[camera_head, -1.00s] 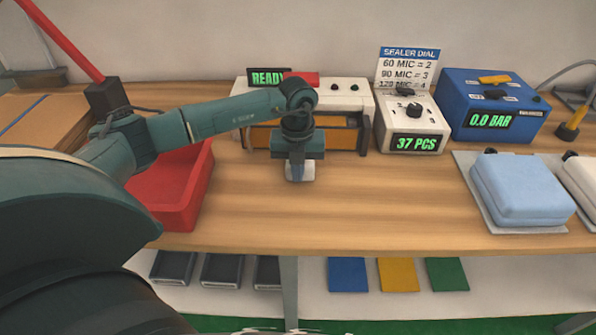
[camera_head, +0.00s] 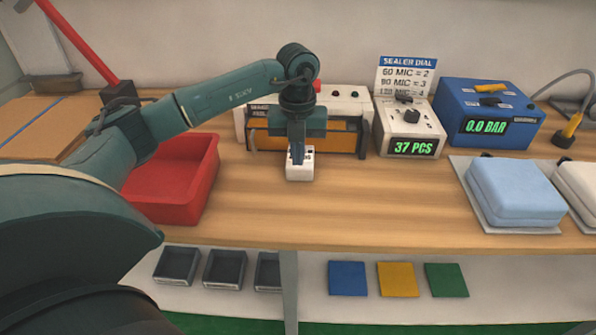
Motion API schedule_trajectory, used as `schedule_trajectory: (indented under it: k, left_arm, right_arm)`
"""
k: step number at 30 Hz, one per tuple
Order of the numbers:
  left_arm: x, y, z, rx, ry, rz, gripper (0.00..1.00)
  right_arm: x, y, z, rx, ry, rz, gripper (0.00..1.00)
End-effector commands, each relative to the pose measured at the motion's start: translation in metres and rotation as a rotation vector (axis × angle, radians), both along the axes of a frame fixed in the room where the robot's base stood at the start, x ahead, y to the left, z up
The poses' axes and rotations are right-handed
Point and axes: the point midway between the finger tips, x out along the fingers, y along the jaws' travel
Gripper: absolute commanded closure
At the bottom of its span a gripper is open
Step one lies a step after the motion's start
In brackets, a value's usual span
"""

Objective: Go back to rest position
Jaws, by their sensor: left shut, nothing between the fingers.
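My left gripper (camera_head: 297,154) hangs pointing down at the centre of the wooden table (camera_head: 400,200), in front of the orange-fronted sealing machine (camera_head: 341,137). Its fingers are shut with nothing between them. A small white block (camera_head: 299,172) stands on the table right below and behind the fingertips; I cannot tell whether they touch it. My left arm reaches in from the left and hides part of the machine and its display. My right gripper is not in view.
A red tray (camera_head: 205,180) lies left of the gripper, partly behind my arm. A white dial box (camera_head: 409,125), a blue gauge box (camera_head: 487,112) and a light blue mattress-like block (camera_head: 515,190) stand to the right. The front middle of the table is clear.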

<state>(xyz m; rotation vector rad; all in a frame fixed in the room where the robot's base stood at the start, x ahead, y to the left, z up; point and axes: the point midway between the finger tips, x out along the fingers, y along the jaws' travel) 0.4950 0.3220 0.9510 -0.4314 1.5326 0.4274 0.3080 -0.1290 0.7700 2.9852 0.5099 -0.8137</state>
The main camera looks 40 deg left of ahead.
Motion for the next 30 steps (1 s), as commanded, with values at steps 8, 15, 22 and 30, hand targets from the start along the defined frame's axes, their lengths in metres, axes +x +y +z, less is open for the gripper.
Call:
schedule_trajectory:
  k: [8,15,22,30]
  left_arm:
    - [0.000,-0.001,0.016,0.001,0.001,-0.002,1.00]
    - [-0.004,-0.029,0.001,-0.098,0.009,-0.069,1.00]
    - [-0.046,-0.173,-0.032,-0.672,0.015,-0.279,1.00]
    - [-0.090,-0.300,0.024,-1.566,-0.126,-0.008,1.00]
  right_arm:
    - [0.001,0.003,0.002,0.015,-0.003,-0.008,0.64]
    - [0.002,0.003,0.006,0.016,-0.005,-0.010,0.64]
    - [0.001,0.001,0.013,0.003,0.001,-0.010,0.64]
    - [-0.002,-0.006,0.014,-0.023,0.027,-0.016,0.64]
